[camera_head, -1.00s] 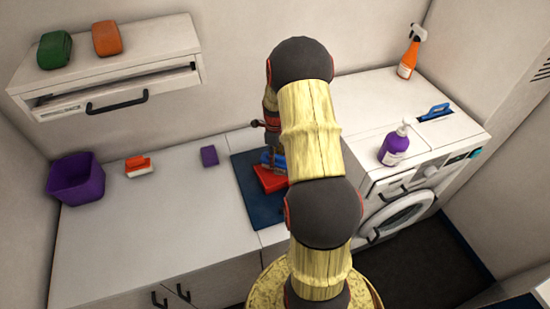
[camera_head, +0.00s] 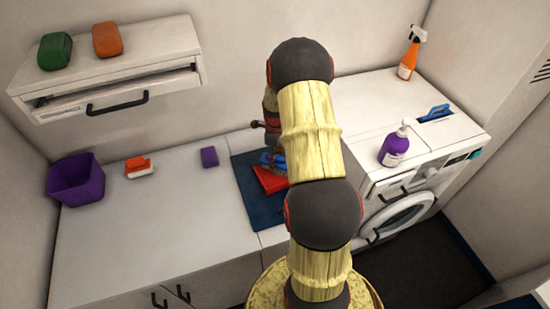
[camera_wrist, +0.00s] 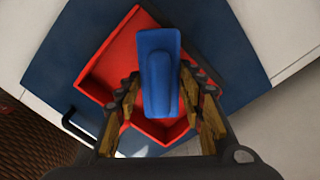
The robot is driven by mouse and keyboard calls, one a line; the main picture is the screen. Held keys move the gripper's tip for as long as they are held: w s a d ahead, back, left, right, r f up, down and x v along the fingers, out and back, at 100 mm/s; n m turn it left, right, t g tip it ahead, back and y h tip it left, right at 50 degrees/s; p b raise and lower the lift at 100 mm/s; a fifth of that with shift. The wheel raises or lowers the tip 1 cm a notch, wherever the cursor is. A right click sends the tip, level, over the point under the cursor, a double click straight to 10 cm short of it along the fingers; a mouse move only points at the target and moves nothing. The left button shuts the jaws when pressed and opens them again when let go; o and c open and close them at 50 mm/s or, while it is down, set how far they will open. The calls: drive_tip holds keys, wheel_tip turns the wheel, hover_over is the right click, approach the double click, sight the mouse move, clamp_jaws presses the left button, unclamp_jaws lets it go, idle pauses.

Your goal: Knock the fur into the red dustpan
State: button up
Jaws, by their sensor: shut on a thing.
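The red dustpan (camera_head: 270,180) lies on the dark blue mat on the counter. It also shows in the wrist view (camera_wrist: 113,58) as a shallow tray with raised walls. My gripper (camera_wrist: 160,82) is shut on a blue brush-like tool (camera_wrist: 158,62), its fingers on either side of it. The tool is held over the dustpan; I cannot tell if it touches it. In the head view the blue tool (camera_head: 268,158) shows just behind the dustpan, and my arm hides part of both. I cannot make out any fur.
The blue mat (camera_head: 258,210) lies on the white counter. A purple block (camera_head: 209,157), an orange-and-white brush (camera_head: 139,167) and a purple bin (camera_head: 76,180) stand to the left. A purple pump bottle (camera_head: 394,147) and an orange spray bottle (camera_head: 409,58) stand right.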

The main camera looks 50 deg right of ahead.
drive_tip(key=shift+f+b, duration=0.3)
drive_tip(key=shift+f, duration=0.3)
idle(1.0)
drive_tip(key=shift+r, duration=0.1)
drive_tip(key=shift+r+p, duration=1.65)
drive_tip(key=shift+r, duration=1.3)
